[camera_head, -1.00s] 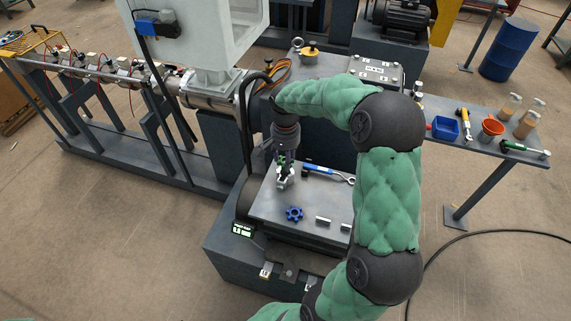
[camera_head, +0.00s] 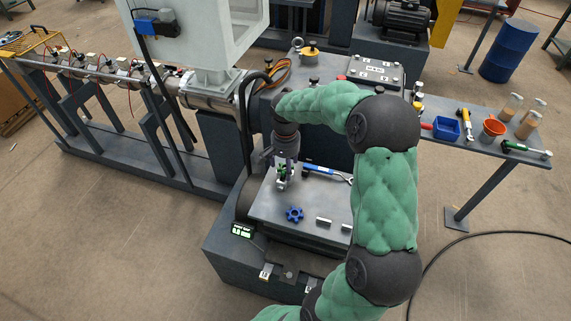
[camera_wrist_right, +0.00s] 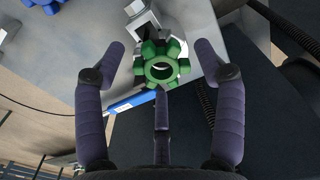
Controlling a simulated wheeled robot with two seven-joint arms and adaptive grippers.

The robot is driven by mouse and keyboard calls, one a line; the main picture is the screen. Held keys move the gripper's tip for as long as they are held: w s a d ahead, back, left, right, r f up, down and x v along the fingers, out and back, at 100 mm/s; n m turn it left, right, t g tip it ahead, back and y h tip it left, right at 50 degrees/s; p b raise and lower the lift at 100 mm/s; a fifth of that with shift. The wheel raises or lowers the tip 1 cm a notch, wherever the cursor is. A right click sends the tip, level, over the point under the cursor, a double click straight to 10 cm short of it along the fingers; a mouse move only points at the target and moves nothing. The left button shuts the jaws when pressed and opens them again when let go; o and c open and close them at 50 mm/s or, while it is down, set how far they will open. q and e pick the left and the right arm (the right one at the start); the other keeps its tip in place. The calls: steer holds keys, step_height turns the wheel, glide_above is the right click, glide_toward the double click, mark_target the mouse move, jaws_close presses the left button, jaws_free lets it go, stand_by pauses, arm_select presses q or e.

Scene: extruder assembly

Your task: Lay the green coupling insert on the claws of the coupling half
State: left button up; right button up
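The green insert (camera_wrist_right: 160,68), a lobed ring with a round hole, shows in the middle of the right wrist view. Bright metal shows around and behind its lobes, probably the coupling half (camera_wrist_right: 184,66), mostly hidden by the insert. I cannot tell how fully the insert sits on the claws. My right gripper (camera_head: 284,182) is over the plate in the head view. Its fingers are spread wide, with clear gaps at the insert's left and right. The third finger's tip is close to the insert's lower edge; contact cannot be told. My left gripper is not in view.
On the metal plate (camera_head: 265,210) lie a blue star-shaped insert (camera_head: 294,214), a blue-handled wrench (camera_head: 320,170) and two small metal blocks (camera_head: 323,222).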

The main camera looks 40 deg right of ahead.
mark_target(285, 168)
step_height(285, 168, up, 13)
steer(key=p, duration=0.3)
steer(key=shift+p, duration=0.35)
steer(key=shift+f, duration=0.15)
stand_by(0.4)
